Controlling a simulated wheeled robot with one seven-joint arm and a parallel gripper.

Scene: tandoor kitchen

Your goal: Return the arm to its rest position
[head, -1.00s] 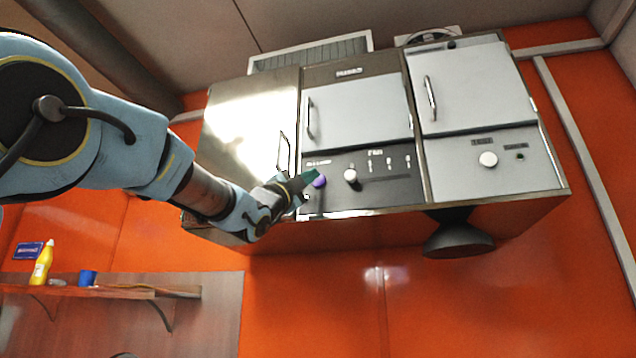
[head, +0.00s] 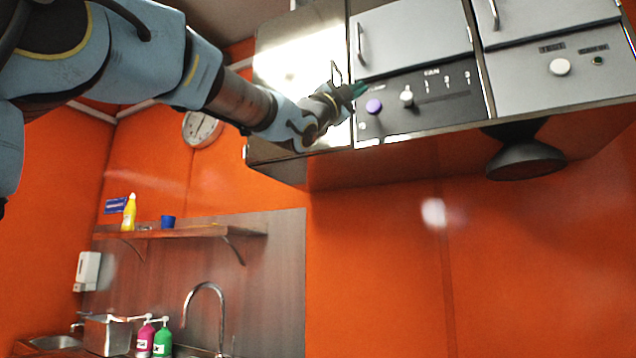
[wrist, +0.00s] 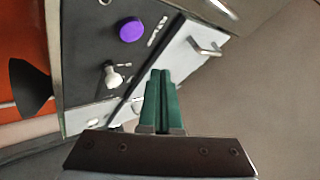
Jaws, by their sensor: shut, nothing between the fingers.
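My arm reaches in from the upper left of the head view. My gripper (head: 357,90) is in front of the wall-mounted cabinet unit, at the left end of its dark control panel (head: 432,108). The gripper's green fingers are together with nothing between them, as the wrist view (wrist: 160,98) shows. A purple knob (head: 374,106) sits just right of and below the fingertips in the head view, apart from them. In the wrist view the purple knob (wrist: 131,30) is beyond the fingertips to the upper left. A white knob (head: 406,96) is beside it.
Cabinet doors with handles (head: 362,44) are close above the gripper. A dark cone-shaped fixture (head: 525,158) hangs under the unit. A shelf (head: 180,233) with a yellow bottle (head: 129,212) and blue cup (head: 168,222) is lower left, above a sink (head: 55,342). The orange wall below the unit is clear.

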